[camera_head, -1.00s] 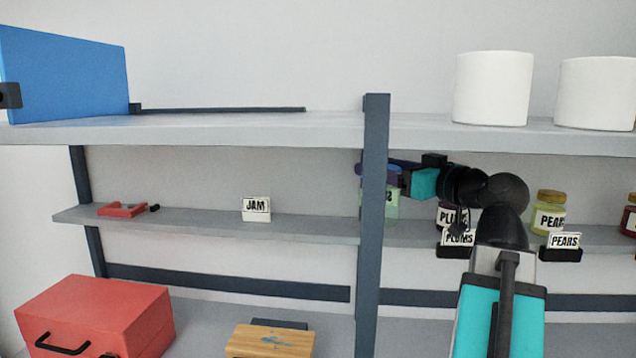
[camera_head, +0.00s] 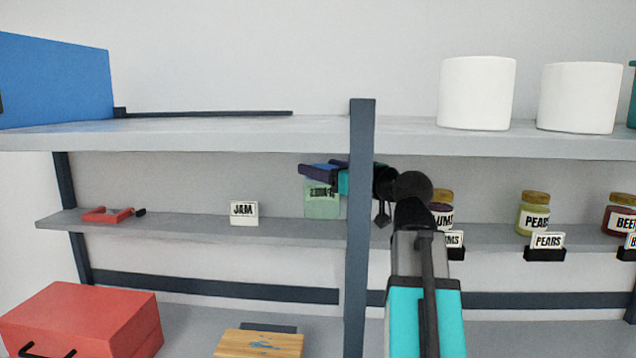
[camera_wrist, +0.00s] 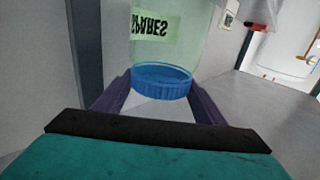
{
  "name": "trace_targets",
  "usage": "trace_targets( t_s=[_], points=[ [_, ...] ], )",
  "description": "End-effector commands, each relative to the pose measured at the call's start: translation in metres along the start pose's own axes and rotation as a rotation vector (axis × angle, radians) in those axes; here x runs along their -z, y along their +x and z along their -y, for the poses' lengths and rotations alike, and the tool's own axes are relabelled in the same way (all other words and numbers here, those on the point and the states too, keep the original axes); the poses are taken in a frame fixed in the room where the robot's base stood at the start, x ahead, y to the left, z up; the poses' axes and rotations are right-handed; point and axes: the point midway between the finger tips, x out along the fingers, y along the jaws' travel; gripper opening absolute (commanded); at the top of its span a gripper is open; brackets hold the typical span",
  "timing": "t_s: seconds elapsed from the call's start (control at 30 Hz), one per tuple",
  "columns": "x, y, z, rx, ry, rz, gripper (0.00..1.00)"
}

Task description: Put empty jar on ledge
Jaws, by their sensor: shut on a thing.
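My gripper (camera_head: 318,172) is shut on a pale green see-through jar (camera_head: 322,206) and holds it near its top. The jar looks upright and empty, just left of the dark shelf post. In the wrist view the jar (camera_wrist: 190,50) has a blue ridged lid (camera_wrist: 160,82) between the two purple fingers (camera_wrist: 160,100), and a light green label that appears to read SPARES upside down. The grey ledge (camera_head: 290,232) runs behind and below the jar. I cannot tell whether the jar's base touches it.
The dark post (camera_head: 360,220) stands right beside my arm. A JAM sign (camera_head: 243,212) and a red item (camera_head: 105,215) sit farther left on the ledge. Free ledge lies between sign and jar. Plums and pears jars (camera_head: 533,213) stand right. An upper shelf (camera_head: 230,135) hangs above.

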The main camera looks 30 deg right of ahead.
Motion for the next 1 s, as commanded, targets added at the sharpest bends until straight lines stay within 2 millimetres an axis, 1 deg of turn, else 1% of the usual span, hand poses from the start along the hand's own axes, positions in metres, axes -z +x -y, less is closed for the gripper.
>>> trace_targets(
  t_s=[0.1, 0.47, 0.67, 0.7, 0.8, 0.9, 1.0],
  points=[
    [0.001, 0.005, 0.001, 0.000, 0.000, -0.001, 0.12],
    [0.000, 0.006, 0.001, -0.001, 0.000, -0.001, 0.12],
    [-0.001, 0.019, 0.003, 0.000, 0.000, -0.001, 0.12],
    [-0.007, 0.018, 0.003, -0.001, 0.001, -0.001, 0.12],
    [-0.019, 0.017, 0.003, -0.002, 0.001, 0.000, 0.12],
    [-0.029, 0.017, 0.003, -0.001, 0.001, -0.001, 0.12],
    [-0.035, 0.017, 0.002, -0.002, 0.001, -0.001, 0.12]
  ],
)
